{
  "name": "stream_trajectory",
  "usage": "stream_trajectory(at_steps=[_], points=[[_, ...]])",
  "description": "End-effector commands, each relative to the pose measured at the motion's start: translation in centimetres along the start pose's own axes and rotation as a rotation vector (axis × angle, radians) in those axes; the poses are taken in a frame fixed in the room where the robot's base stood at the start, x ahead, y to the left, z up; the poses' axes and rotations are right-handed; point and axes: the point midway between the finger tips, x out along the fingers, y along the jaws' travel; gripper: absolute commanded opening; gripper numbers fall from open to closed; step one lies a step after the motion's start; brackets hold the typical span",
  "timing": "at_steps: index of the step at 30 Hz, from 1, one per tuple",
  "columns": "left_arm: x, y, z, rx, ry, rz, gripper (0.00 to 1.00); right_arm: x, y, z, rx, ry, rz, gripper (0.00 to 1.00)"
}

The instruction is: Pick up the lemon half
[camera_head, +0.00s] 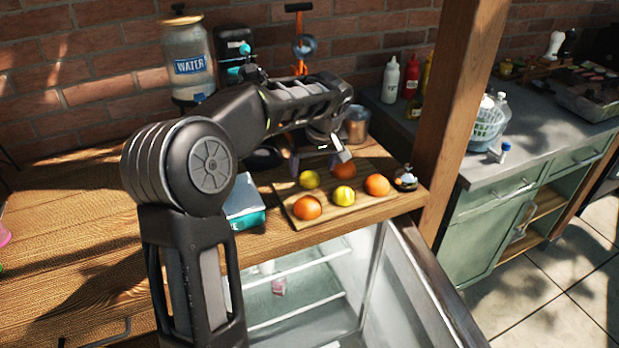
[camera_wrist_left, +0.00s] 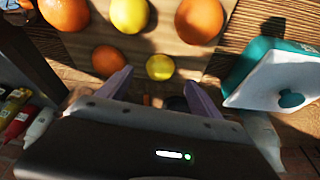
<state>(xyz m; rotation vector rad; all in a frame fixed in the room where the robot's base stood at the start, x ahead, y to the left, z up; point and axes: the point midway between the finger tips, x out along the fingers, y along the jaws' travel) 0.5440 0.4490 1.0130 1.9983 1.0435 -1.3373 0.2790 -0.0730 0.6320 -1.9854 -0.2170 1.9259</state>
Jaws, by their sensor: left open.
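Two yellow lemons lie among oranges on a wooden board: one lemon (camera_head: 309,179) farther back and one lemon (camera_head: 344,195) nearer the front. They also show in the left wrist view, as the back lemon (camera_wrist_left: 160,67) and the front lemon (camera_wrist_left: 129,14). Both look round; I cannot tell which is a half, as no cut face shows. My left gripper (camera_head: 322,160) hangs behind the back lemon, partly hidden by its own arm. In the left wrist view its two fingers (camera_wrist_left: 160,88) are apart and empty, with the back lemon just beyond their tips. My right gripper is not in view.
Several oranges (camera_head: 307,207) sit close around the lemons on the board (camera_head: 330,213). A teal and white box (camera_head: 243,203) stands left of the board. A small shiny jar (camera_head: 405,178) is at its right. A wooden post (camera_head: 462,100) rises beyond. An open white-lined cabinet (camera_head: 300,300) lies in front.

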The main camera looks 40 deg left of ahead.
Motion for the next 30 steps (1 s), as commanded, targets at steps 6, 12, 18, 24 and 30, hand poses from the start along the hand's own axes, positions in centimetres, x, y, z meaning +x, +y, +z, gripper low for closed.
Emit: stream_trajectory(at_steps=[6, 12, 18, 24, 30], points=[[0.0, 0.0, 0.0, 0.0, 0.001, 0.0, 0.74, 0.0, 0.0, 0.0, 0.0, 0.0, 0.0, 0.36], [1.2, -0.1, -0.1, 0.001, -0.002, -0.003, 0.74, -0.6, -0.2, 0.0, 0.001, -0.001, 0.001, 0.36], [4.1, -0.1, -0.1, 0.001, -0.002, -0.003, 0.74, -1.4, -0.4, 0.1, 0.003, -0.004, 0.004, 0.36], [5.2, 0.0, -0.1, 0.001, 0.0, 0.001, 0.74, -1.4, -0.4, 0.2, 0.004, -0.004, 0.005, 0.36], [5.2, 0.0, -0.1, 0.001, 0.001, 0.001, 0.74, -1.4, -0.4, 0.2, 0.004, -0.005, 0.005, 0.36]])
